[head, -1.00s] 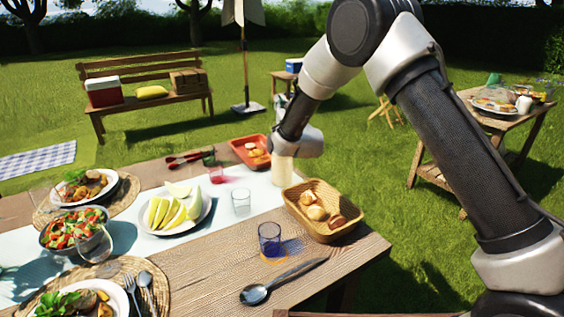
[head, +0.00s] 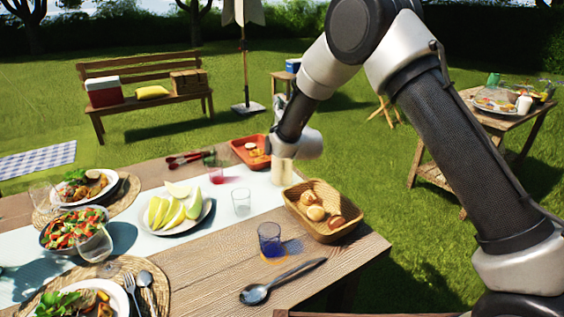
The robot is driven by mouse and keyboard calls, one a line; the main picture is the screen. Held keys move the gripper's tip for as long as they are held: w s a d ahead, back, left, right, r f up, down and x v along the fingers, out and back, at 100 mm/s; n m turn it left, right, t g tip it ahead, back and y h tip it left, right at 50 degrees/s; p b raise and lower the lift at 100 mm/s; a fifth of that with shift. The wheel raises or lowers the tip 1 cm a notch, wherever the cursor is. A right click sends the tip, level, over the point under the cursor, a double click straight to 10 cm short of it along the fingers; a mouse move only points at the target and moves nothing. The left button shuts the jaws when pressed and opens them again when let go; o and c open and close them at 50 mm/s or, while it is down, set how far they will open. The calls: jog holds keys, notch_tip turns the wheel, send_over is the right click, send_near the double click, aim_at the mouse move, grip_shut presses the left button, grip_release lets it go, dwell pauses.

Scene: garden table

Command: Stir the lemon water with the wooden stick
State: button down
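A pale, cream-coloured vessel (head: 283,172), which looks like the lemon water, stands near the far edge of the table, behind the bread basket. My wrist is right above it in the picture and covers its top. My gripper is hidden behind the wrist, so its fingers and anything in them do not show. I cannot make out the wooden stick.
The bread basket (head: 322,210) stands close in front of the vessel, and an orange tray (head: 250,152) lies to its left. A clear glass (head: 241,203), a blue glass (head: 269,240), a melon plate (head: 178,212) and a large spoon (head: 283,280) are nearer.

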jog(key=shift+s, duration=0.4)
jog(key=shift+s+d, duration=0.15)
jog(key=shift+d, duration=0.8)
jog(key=shift+w+d, duration=0.2)
jog(key=shift+w, duration=0.75)
jog(key=shift+a, duration=0.15)
